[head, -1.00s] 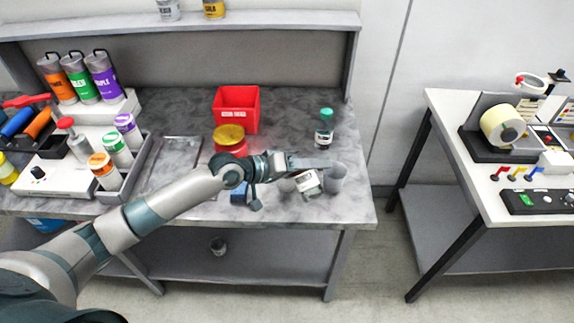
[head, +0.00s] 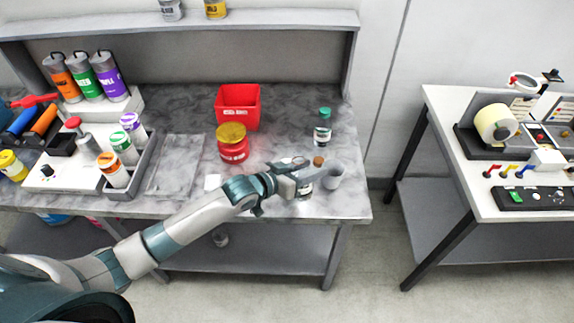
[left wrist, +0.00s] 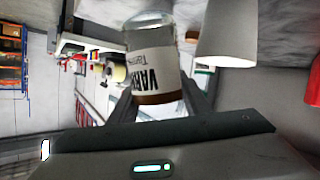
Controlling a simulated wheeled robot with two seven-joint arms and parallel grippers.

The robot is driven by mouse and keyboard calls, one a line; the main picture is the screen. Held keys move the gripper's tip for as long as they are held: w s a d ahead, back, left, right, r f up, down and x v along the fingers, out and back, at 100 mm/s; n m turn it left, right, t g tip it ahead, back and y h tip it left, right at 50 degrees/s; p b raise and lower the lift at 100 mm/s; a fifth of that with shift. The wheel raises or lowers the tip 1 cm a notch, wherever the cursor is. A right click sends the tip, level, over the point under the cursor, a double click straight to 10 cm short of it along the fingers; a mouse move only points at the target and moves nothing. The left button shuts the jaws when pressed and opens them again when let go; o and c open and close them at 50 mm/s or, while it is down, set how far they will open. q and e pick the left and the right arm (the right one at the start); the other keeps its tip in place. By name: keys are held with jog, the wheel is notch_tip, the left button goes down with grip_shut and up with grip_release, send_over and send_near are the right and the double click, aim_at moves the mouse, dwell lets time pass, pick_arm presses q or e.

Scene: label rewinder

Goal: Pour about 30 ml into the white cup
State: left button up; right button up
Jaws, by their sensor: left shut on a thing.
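My left gripper (head: 300,170) is shut on a small clear bottle (head: 304,187) over the front right of the grey bench. In the left wrist view the bottle (left wrist: 152,68) shows a white label starting "VAR" and brown liquid at its end near the gripper. The white cup (head: 333,177) stands on the bench just right of the bottle, close beside it. The cup also shows in the left wrist view (left wrist: 228,38). The cup's inside is too small to read. My right gripper is not in view.
A brown-topped item (head: 318,161) is just behind the gripper. A teal-capped bottle (head: 322,127) stands further back. A red jar with yellow lid (head: 233,145) and a red bin (head: 238,106) stand behind my arm. The bench's right edge is close to the cup.

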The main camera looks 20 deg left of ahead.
pick_arm(q)
jog(key=shift+s+d+f+m+t+y, duration=0.15)
jog(key=shift+f+m+t+y, duration=0.35)
jog(key=shift+m, duration=0.5)
dwell(1.0)
